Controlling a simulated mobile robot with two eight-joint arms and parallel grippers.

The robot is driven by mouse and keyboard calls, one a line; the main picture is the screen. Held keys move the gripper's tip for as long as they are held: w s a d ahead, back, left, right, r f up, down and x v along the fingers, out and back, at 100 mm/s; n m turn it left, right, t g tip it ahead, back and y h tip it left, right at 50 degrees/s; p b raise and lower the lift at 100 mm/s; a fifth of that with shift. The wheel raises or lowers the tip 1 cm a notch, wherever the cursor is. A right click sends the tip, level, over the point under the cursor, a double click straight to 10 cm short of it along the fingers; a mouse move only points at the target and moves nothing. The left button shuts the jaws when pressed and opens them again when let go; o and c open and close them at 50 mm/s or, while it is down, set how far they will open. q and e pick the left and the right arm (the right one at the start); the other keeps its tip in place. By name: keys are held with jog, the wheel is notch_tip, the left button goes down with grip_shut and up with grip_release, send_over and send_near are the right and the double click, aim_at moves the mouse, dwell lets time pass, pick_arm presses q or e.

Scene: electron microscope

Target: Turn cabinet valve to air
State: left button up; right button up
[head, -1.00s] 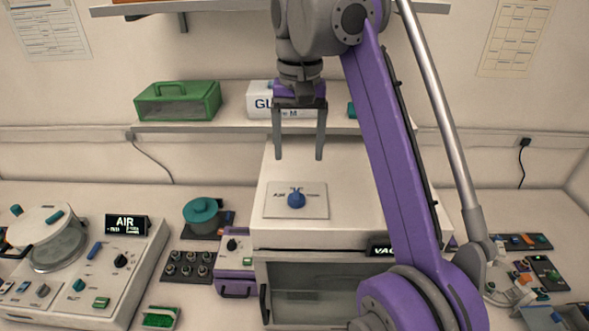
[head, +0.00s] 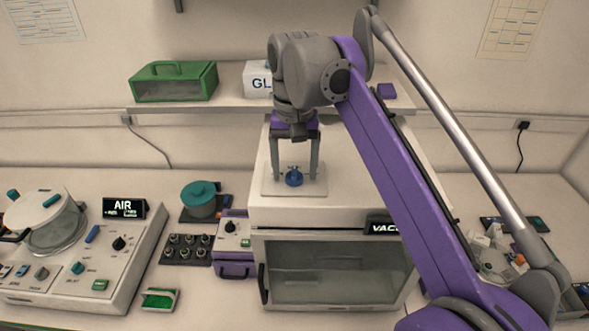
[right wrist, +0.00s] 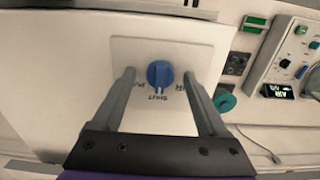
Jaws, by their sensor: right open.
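The cabinet valve is a round blue knob (head: 294,178) on a pale plate (head: 318,188) on top of the white cabinet (head: 345,213). In the right wrist view the knob (right wrist: 160,73) has a raised grip bar, with the word SHUT printed beside it and other lettering partly hidden by the fingers. My right gripper (head: 295,177) points down over the plate, open, with one finger on each side of the knob. In the right wrist view my right gripper (right wrist: 158,75) shows gaps between both fingers and the knob. My left gripper is not in view.
A display reading AIR (head: 125,208) stands on the console at left. A display beginning VAC (head: 383,226) is on the cabinet front, partly hidden by my arm. A shelf (head: 225,103) with a green box (head: 173,81) runs behind the cabinet.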

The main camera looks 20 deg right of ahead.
jog(key=shift+w+f, duration=0.2)
jog(key=shift+c, duration=0.3)
grip_shut()
jog(key=shift+r, duration=0.1)
